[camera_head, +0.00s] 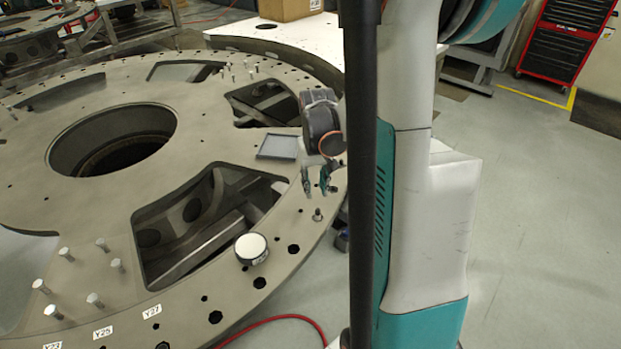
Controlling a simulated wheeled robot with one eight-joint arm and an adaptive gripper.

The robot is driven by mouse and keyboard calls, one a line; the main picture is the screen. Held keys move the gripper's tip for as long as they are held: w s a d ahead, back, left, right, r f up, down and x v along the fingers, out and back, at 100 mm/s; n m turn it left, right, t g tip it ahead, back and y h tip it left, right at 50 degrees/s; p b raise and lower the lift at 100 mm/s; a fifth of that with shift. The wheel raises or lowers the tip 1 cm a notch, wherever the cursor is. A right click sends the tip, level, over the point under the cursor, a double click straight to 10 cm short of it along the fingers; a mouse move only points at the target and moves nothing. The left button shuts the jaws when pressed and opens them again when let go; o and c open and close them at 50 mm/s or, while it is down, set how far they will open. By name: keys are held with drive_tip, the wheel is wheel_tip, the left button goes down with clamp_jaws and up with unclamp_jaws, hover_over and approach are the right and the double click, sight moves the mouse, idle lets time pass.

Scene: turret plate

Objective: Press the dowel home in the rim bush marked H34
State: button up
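The large round turret plate (110,215) fills the left half of the view. My gripper (316,187) hangs over its right rim, pointing down, its two fingers apart with nothing seen between them. A small grey pin (318,215), perhaps the dowel, stands upright in the rim just below the fingertips, with a gap between. How deep it sits is too small to tell. No mark H34 can be read; the readable tags on the near rim are Y23, Y25 and Y27 (152,311).
A white-topped round object (251,248) stands on the rim near open holes. A shallow grey tray (278,147) lies beside my gripper. Several pins (103,244) stand at the lower left. A cardboard box (284,8) is at the back. My column blocks the middle right.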

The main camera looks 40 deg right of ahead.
sight(318, 209)
drive_tip(key=shift+s+d+f, duration=0.25)
drive_tip(key=shift+s+f, duration=0.2)
drive_tip(key=shift+f, duration=0.05)
wheel_tip(318, 209, down, 8)
drive_tip(key=b, duration=0.6)
drive_tip(key=shift+r, duration=0.15)
drive_tip(key=shift+c, duration=0.6)
clamp_jaws()
